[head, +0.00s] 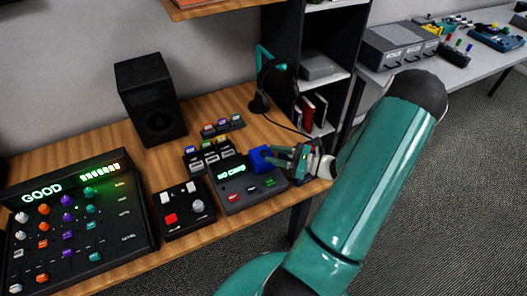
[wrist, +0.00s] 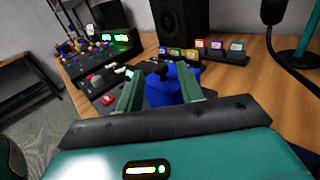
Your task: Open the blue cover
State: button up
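The blue cover (head: 261,158) is a small box-like piece at the back right of a dark device (head: 240,194) with a green-lit screen. In the wrist view the blue cover (wrist: 172,88) is straight ahead, with a dark knob-like part (wrist: 158,70) at its top. My gripper (head: 283,157) is at the right side of the cover. In the wrist view its two green fingers (wrist: 159,82) are spread, with the cover between and beyond them. I cannot tell whether a finger touches it. The cover looks closed; what lies under it is hidden.
A black box with a red button (head: 183,208) and a large lit panel (head: 72,225) stand to the left. A black speaker (head: 148,100), a row of small coloured modules (head: 222,125) and a headphone stand (head: 262,80) are behind. Bare wood lies around the speaker.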

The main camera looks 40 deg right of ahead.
aim_at(263, 152)
jog(key=x, duration=0.4)
jog(key=shift+w+a, duration=0.1)
jog(key=shift+w, duration=0.1)
grip_shut()
